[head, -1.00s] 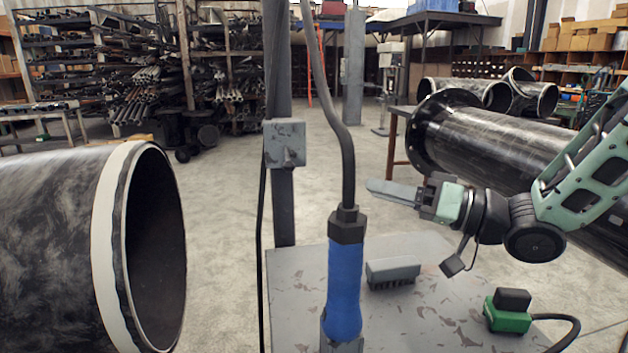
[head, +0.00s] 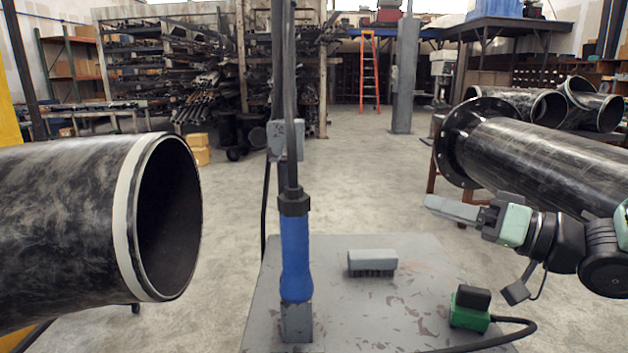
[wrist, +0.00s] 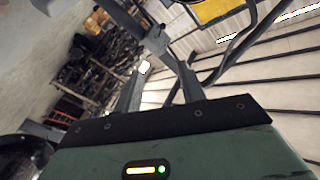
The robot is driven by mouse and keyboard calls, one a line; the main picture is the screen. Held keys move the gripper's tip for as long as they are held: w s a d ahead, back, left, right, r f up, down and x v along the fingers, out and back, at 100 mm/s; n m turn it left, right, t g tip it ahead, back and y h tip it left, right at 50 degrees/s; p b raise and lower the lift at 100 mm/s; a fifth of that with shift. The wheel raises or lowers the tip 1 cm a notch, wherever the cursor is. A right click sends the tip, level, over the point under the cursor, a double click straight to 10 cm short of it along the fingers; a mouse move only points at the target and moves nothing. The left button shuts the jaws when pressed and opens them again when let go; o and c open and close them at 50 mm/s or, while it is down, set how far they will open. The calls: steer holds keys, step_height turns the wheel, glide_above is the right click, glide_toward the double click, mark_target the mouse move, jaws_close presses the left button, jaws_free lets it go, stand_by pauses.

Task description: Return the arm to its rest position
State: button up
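My gripper (head: 432,204) shows side-on at the right of the head view, above the grey plate and in front of the flanged pipe. It points left and appears empty. In the wrist view (wrist: 163,66) its two fingers stand apart with nothing between them. My forearm runs off the right edge of the head view. A blue-handled tool (head: 296,258) stands upright in a grey holder on the plate, its cable rising from the top. My gripper is well to its right and not touching it.
A grey plate (head: 350,310) carries a grey brush (head: 372,262) and a green-and-black device (head: 470,308) with a cable. A black flanged pipe (head: 535,155) lies behind my gripper. A large open pipe (head: 70,220) is at left. A grey post (head: 407,75) stands behind; open floor lies between.

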steer(key=s+a+f+n+g+h+p, duration=0.1)
steer(key=s+a+f+g+h+p, duration=0.15)
steer(key=a+f+h, duration=0.45)
steer(key=s+n+g+h+p, duration=0.2)
steer(key=s+g+h, duration=0.5)
steer(key=s, duration=1.2)
steer(key=shift+s+d+f+g+p, duration=0.3)
steer(key=shift+s+d+f+g, duration=0.1)
steer(key=shift+g, duration=0.35)
